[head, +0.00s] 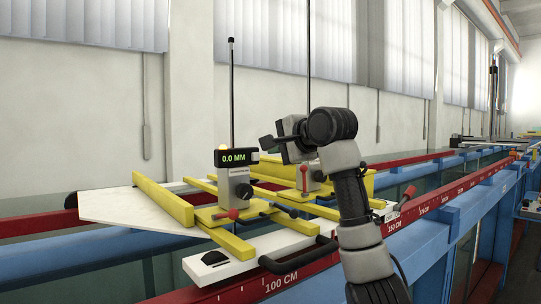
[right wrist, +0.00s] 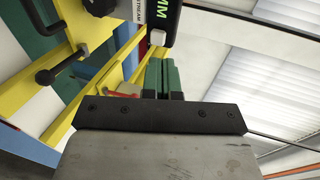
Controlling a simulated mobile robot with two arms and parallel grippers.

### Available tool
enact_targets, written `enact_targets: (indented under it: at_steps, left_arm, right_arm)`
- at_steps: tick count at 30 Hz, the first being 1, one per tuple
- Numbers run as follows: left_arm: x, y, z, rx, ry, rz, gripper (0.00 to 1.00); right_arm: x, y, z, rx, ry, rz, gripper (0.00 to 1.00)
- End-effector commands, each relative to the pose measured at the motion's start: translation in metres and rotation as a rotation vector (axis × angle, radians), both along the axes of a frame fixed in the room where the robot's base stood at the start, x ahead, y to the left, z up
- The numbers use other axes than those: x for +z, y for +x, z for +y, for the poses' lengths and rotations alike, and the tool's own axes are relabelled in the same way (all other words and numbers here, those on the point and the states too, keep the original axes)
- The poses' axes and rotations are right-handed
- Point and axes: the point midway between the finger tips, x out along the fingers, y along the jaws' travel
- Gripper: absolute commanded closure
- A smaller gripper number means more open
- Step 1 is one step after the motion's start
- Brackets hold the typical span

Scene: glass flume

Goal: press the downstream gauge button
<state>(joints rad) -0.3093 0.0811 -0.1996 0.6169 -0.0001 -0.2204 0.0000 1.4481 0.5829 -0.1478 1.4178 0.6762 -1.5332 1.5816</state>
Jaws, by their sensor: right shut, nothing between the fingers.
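A gauge (head: 237,157) with a dark display reading 0.0 MM in green stands on a yellow carriage, a tall thin rod above it. In the right wrist view, a gauge display (right wrist: 163,12) shows part of "MM", beside a label ending in "STREAM"; the rest is cut off. A small pale button (right wrist: 157,37) sticks out at the end of this housing. My right gripper (head: 264,141) is shut and empty, just right of the display in the head view. Its green fingertips (right wrist: 161,72) lie close below the button, with a small apparent gap. My left gripper is out of view.
A second gauge post (head: 310,178) is partly hidden behind my right arm. Yellow carriage bars (head: 165,200), red-tipped levers and a black handle (head: 300,258) surround the gauges. A red scale rail (head: 325,265) runs along the blue flume frame.

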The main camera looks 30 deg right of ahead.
Motion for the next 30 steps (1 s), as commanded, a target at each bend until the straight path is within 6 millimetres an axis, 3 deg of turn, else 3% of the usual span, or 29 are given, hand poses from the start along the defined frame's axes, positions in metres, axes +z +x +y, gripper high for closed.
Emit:
enact_targets:
  at_steps: [6, 15, 24, 30]
  left_arm:
    - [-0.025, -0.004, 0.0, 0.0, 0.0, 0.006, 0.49]
    - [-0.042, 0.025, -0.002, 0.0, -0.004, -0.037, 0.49]
    - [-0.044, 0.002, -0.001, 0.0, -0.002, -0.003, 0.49]
    - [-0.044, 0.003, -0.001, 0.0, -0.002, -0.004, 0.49]
  right_arm:
    - [0.005, -0.032, -0.003, -0.001, 0.0, -0.002, 1.0]
    - [0.02, -0.073, -0.007, -0.001, 0.001, -0.002, 1.0]
    - [0.023, -0.08, -0.007, -0.001, 0.001, 0.002, 1.0]
    - [0.023, -0.08, -0.007, -0.001, 0.001, 0.002, 1.0]
